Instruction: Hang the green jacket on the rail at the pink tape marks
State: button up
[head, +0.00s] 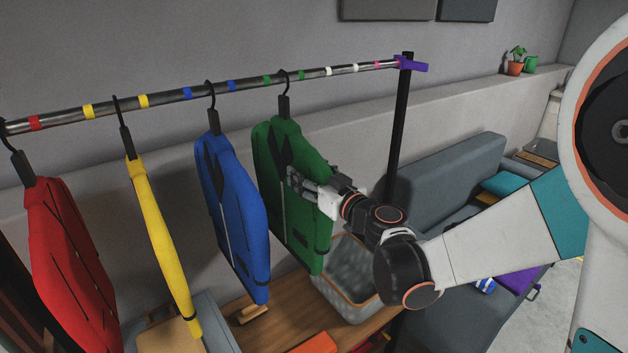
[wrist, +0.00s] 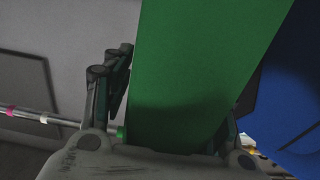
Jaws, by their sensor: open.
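The green jacket (head: 285,185) hangs upright from its black hanger on the rail (head: 240,83), with its hook between the two green tape marks. A pink tape mark (head: 377,65) is further right, near the rail's right end. It also shows in the wrist view (wrist: 9,111). My gripper (head: 300,186) is at the jacket's right-hand edge. In the wrist view, the open fingers (wrist: 180,95) stand on either side of the green jacket (wrist: 205,60), which fills the space between them. I cannot tell whether either finger touches the cloth. The right finger is mostly hidden.
A blue jacket (head: 232,205), a yellow jacket (head: 160,240) and a red jacket (head: 68,265) hang to the left. White tape marks (head: 328,71) and a purple end piece (head: 414,66) lie to the right. A grey basket (head: 345,290) stands below. The rail right of the green jacket is empty.

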grip_shut()
jog(key=shift+r, duration=0.4)
dwell(0.4)
